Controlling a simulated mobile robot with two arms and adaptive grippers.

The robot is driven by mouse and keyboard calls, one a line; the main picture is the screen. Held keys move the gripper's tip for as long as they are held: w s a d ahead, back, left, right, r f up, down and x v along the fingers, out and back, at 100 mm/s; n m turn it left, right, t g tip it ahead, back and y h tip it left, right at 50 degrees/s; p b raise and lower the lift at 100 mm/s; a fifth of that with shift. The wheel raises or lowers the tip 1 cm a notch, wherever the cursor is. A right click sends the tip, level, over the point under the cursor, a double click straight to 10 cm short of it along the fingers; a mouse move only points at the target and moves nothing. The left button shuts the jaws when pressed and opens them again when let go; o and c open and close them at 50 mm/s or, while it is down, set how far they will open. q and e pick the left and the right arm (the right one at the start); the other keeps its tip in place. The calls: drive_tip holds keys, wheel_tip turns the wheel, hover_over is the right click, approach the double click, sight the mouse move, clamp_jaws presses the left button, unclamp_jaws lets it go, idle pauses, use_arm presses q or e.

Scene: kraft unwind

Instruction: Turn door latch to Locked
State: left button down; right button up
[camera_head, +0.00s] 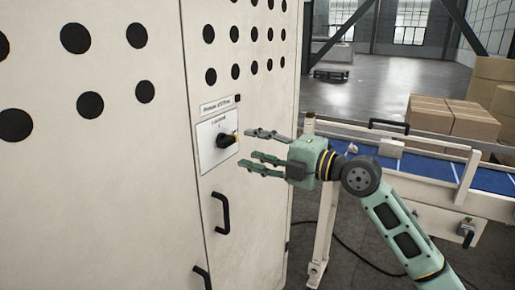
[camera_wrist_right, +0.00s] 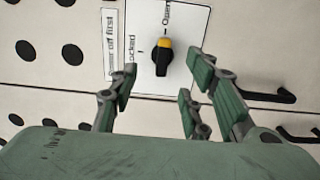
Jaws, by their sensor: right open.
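The door latch (camera_head: 223,140) is a black rotary knob with a yellow tip on a white plate (camera_head: 207,150) on the cabinet door. The plate has "Locked" printed at its top in the head view. In the right wrist view the knob (camera_wrist_right: 162,60) has its yellow end toward the partly visible "Open" word, and the "Locked" word is to its left, partly hidden. My right gripper (camera_head: 252,148) is open, its three fingers pointing at the latch from the right. In the wrist view the knob lies beyond the fingertips (camera_wrist_right: 165,82), apparently with nothing between them. My left gripper is not in view.
A black door handle (camera_head: 221,213) is below the plate, and a label strip (camera_head: 216,105) is above it. A conveyor with a blue belt (camera_head: 425,168) and cardboard boxes (camera_head: 455,118) stands at the right. A dark cable lies on the floor.

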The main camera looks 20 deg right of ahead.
sight(231, 141)
drive_tip(key=p+x, duration=0.3)
drive_tip(key=x, duration=0.4)
drive_tip(key=shift+r+p, duration=0.15)
drive_tip(key=shift+p, duration=0.25)
drive_tip(key=shift+w+a, duration=0.2)
drive_tip(key=shift+w, duration=0.15)
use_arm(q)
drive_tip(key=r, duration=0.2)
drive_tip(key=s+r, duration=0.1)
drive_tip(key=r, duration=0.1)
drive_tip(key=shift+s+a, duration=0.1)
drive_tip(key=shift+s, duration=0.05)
